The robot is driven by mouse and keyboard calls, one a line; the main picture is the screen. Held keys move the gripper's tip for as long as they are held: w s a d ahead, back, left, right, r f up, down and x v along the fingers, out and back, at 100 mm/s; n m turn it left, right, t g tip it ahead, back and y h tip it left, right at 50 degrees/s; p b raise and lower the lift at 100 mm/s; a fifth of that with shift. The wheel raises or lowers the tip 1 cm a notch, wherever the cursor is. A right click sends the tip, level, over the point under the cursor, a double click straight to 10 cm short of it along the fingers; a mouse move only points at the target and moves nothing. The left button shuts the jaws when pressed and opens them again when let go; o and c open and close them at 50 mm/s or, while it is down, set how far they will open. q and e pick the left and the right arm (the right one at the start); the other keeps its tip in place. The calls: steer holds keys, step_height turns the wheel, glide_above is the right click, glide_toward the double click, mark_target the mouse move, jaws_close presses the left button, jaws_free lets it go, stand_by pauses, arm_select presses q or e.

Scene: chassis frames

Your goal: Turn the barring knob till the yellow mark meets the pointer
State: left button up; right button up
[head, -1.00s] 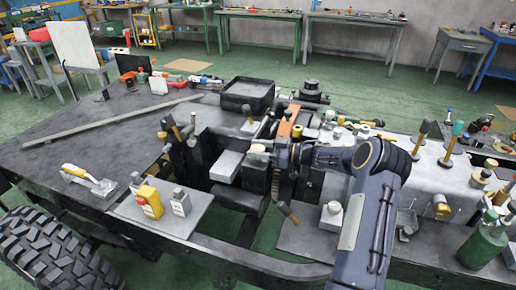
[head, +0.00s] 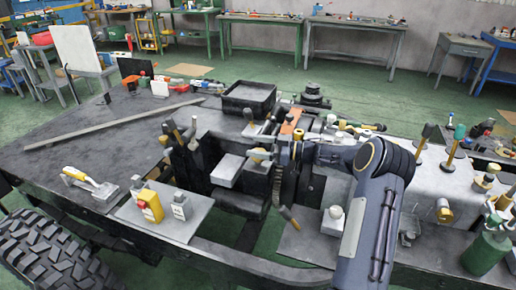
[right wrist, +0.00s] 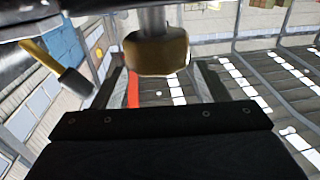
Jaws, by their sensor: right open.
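A tan-yellow knob (head: 259,155) shows at the tip of my right gripper (head: 270,155), at the middle of the dark machine assembly. In the right wrist view the knob (right wrist: 155,52) is a brown-gold, faceted head on a grey metal shaft. The fingers of my right gripper (right wrist: 158,80) stand open, one on each side of and below the knob in the picture. Gaps show between the knob and both fingers, so I see no grip on it. I cannot make out the yellow mark or the pointer. My left gripper is not in view.
A grey block (head: 227,170) sits left of the knob. Handled tools (head: 180,135) stand upright farther left. An orange block (head: 290,121) is just behind my gripper. A yellow box (head: 150,206) stands on the front-left plate. In the right wrist view a yellow-handled tool (right wrist: 42,57) is at left.

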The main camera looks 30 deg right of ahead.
steer(key=s+a+r+b, duration=0.1)
steer(key=s+a+r, duration=0.6)
steer(key=s+r, duration=0.3)
steer(key=shift+s+a+r, duration=0.2)
steer(key=shift+s+r, duration=0.15)
steer(key=shift+s, duration=0.65)
steer(key=m+t+h+b, duration=0.5)
steer(key=m+h+b, duration=0.1)
steer(key=h+b, duration=0.2)
glide_toward(255, 149)
steer(key=w+a+f, duration=0.1)
steer(key=w, duration=0.2)
steer(key=x, duration=0.6)
steer(key=shift+w+a, duration=0.15)
steer(key=shift+w, duration=0.15)
